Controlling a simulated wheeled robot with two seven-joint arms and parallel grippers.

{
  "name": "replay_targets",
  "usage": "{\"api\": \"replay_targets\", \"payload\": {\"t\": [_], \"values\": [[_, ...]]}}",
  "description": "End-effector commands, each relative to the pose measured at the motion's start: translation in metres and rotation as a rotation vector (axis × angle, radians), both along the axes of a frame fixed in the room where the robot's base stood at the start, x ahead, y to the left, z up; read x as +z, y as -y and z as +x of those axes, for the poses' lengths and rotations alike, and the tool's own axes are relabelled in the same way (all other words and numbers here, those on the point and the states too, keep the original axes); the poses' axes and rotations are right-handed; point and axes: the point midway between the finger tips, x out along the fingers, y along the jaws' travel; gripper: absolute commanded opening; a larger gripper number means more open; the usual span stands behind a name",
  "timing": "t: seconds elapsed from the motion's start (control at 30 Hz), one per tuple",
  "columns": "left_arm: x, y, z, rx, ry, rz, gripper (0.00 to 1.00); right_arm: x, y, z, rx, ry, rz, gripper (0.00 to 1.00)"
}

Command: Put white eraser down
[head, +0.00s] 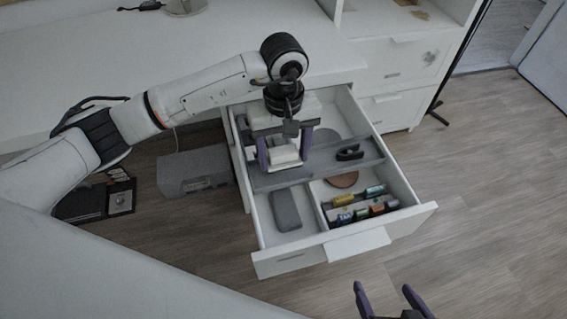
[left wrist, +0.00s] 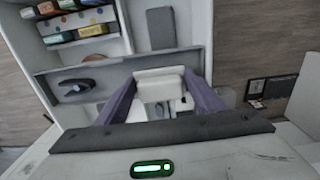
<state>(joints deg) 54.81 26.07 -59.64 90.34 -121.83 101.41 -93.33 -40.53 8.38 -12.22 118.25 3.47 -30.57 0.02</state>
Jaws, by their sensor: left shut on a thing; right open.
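My left gripper (head: 284,160) is over the open drawer, its purple fingers pointing down. It is shut on the white eraser (head: 286,153), a pale block between the fingers. The eraser also shows in the left wrist view (left wrist: 160,86), between my left fingers (left wrist: 160,95). The eraser is at about the grey divider strip (head: 330,167) across the drawer; whether it touches anything below I cannot tell. My right gripper (head: 391,300) is open and empty at the bottom of the head view, in front of the drawer.
The white drawer (head: 340,246) holds a dark grey case (head: 285,210), several coloured small packs (head: 362,206), a brown round item (head: 344,180) and a black item (head: 350,153) on the strip. The white desk (head: 100,70) is behind. A grey box (head: 194,172) stands left on the floor.

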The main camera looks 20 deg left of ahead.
Motion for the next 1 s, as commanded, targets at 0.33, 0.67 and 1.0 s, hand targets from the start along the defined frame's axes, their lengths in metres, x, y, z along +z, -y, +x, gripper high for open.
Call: {"api": "replay_targets", "payload": {"t": [0.33,0.67,1.0], "values": [[-0.034,0.0,0.0,-0.002,0.001,0.0,0.39,-0.004,0.0,0.0,-0.001,0.0,0.001,0.81],[-0.037,0.0,0.0,-0.002,0.0,0.0,0.69,-0.008,0.001,0.0,-0.003,-0.002,0.003,0.81],[-0.037,0.0,0.0,-0.002,0.0,0.0,0.81,-0.006,0.001,0.001,-0.003,0.001,0.003,0.81]]}}
